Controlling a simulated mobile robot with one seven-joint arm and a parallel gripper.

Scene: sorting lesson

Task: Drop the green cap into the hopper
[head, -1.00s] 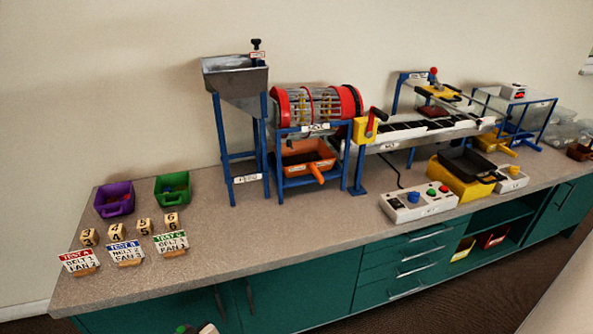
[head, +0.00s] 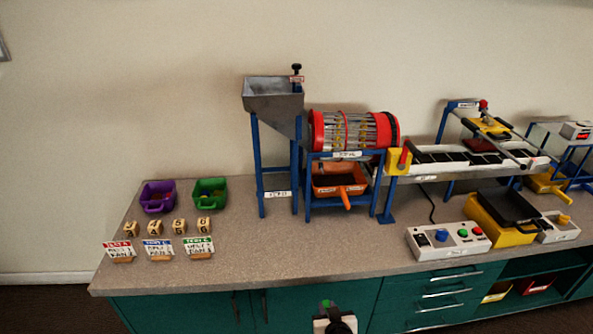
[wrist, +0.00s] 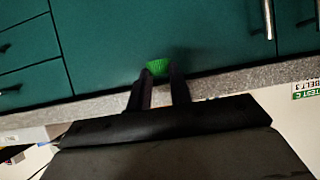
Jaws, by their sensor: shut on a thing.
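The green cap (wrist: 158,67) is ribbed and sits between the fingertips of my gripper (wrist: 160,78) in the wrist view; the fingers are shut on it. In the head view the cap shows as a small green spot (head: 327,303) at the bottom edge, in front of the teal cabinet and below the worktop. The hopper (head: 272,103) is a grey metal funnel with an open top on tall blue legs, standing at the back of the worktop. My gripper is well below it and in front of it.
A red-ended drum (head: 354,131) stands right of the hopper above an orange bin (head: 340,178). Purple (head: 158,197) and green (head: 210,194) bins, numbered blocks and test cards are at left. A control box (head: 447,240) is at right. The worktop (head: 290,245) before the hopper is clear.

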